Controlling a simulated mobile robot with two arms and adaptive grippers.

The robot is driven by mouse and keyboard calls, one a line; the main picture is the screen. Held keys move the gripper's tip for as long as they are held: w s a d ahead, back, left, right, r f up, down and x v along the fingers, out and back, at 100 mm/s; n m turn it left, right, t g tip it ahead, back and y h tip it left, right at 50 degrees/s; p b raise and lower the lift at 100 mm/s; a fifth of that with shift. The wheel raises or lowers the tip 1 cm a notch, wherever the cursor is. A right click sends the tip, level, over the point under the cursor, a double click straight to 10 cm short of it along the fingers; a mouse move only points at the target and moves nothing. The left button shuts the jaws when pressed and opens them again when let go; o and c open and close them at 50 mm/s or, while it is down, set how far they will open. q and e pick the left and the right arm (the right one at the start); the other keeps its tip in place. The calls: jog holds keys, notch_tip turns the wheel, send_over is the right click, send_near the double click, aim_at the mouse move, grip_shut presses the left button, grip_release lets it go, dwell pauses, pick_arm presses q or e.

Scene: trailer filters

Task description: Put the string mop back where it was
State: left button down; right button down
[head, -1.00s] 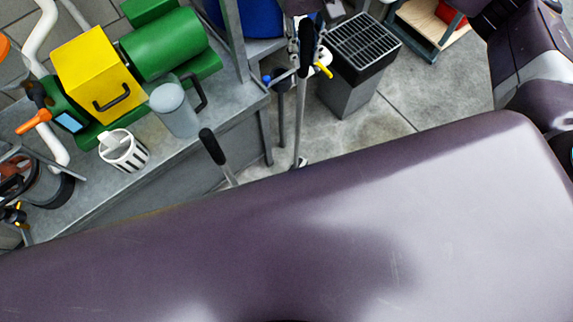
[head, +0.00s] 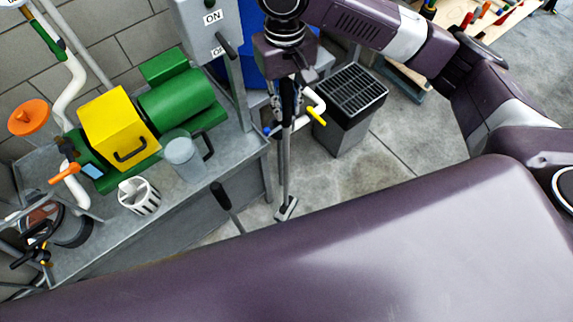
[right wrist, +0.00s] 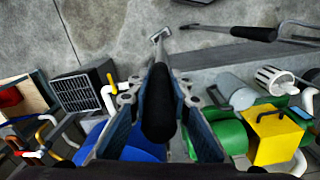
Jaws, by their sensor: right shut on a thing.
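My right gripper (head: 284,103) hangs down at the upper middle of the head view. It is shut on the black grip of a long grey pole (head: 286,165), taken as the string mop. In the right wrist view the black grip (right wrist: 159,105) sits between the fingers, and the pole runs away to a small grey end piece (right wrist: 160,35) over the concrete floor. No strings can be made out. The pole looks nearly upright in the head view, and its end piece (head: 287,208) shows just beyond my purple body. My left gripper is out of view.
A second black-gripped handle (head: 222,195) leans left of the pole. A metal bench (head: 170,215) with a green and yellow machine (head: 120,125) stands left. A grey bin with a black grille (head: 350,105) stands right. A blue drum (head: 255,55) is behind.

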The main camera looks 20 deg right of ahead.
aim_at(286, 119)
notch_tip(286, 119, down, 17)
jog(key=shift+f+b, duration=0.1)
jog(key=shift+b, duration=0.35)
jog(key=c, duration=1.8)
grip_release()
jog(key=shift+f, duration=0.1)
jog(key=shift+o, duration=0.2)
notch_tip(286, 119, up, 12)
jog(key=shift+r, duration=0.15)
